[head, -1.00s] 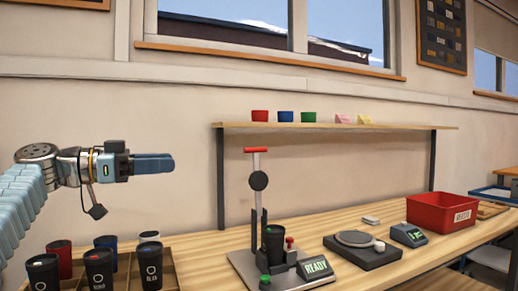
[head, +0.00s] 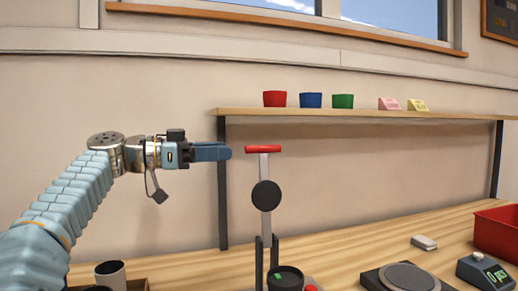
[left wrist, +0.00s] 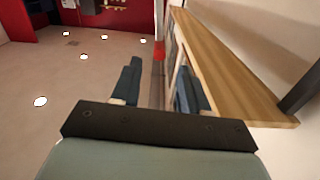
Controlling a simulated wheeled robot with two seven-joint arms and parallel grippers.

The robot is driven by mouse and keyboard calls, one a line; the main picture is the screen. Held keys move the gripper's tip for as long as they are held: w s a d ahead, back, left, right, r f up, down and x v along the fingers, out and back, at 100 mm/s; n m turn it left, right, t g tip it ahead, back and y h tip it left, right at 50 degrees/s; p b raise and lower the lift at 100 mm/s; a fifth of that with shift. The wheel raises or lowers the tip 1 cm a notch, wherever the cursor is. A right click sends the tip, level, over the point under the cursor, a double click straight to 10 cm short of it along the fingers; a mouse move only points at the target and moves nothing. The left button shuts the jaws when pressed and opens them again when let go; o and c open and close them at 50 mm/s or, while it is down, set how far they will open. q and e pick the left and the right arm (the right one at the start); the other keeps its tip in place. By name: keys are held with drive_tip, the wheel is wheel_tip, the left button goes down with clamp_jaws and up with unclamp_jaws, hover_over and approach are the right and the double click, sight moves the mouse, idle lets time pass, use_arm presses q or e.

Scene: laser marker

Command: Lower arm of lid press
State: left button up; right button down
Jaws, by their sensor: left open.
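The lid press has a raised, nearly upright grey arm (head: 265,222) with a red crossbar handle (head: 263,149) on top and a black round disc (head: 266,195) below it. A dark cup (head: 286,279) stands at its base, cut off by the lower picture edge. My right gripper is not in view.
A wooden shelf (head: 370,113) with red, blue and green cups runs behind the press; its post (head: 222,200) is behind my gripper. A round-plate scale (head: 403,279), its display (head: 484,271) and a red bin (head: 498,232) are at right. Cups in a tray (head: 137,284) are lower left.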

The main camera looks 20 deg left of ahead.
sight(257, 149)
use_arm(q)
drive_tip(key=p+x, duration=0.1)
drive_tip(key=x, duration=0.8)
drive_tip(key=shift+d, duration=0.1)
clamp_jaws()
